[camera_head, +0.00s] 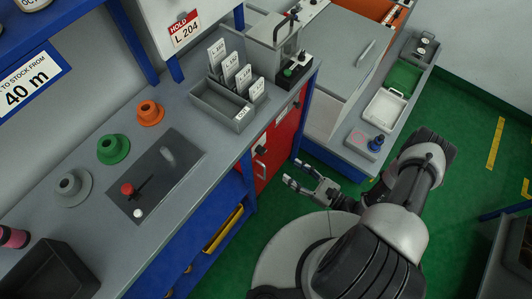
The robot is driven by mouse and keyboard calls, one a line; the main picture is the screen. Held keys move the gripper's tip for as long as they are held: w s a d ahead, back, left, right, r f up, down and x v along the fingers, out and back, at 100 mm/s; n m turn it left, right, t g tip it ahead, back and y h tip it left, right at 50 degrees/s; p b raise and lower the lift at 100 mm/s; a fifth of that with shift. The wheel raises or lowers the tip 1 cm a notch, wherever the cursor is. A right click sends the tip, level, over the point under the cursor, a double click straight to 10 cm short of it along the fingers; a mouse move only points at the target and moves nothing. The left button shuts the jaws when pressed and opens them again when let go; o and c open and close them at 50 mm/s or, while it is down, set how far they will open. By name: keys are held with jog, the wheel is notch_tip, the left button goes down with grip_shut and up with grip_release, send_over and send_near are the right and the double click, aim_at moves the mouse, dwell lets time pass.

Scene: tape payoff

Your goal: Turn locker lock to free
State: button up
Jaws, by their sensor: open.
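The red locker (275,141) is set under the right end of the grey bench, its door facing the aisle. A small dark knob with a light part (261,149), which looks like the lock, sits on the left of the red front. Its setting is too small to read. My gripper (294,173) is open and empty, low in front of the locker. Its fingers point left toward the red door, to the right of and below the knob in the picture. I see a gap between the fingers and the knob, with no contact.
The grey bench (190,120) carries a card box (222,105), a black panel with a red-knobbed lever (128,188), and coloured spools. A second counter with a white tray (386,108) stands at the right. Green floor (465,150) is clear beyond my arm.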

aim_at(264, 153)
jog(key=b+x, duration=0.1)
jog(key=x, duration=1.1)
jog(key=shift+w+a+b, duration=0.25)
jog(key=shift+w+b, duration=0.05)
jog(key=shift+b, duration=0.1)
jog(key=c, duration=1)
jog(key=shift+c, duration=0.2)
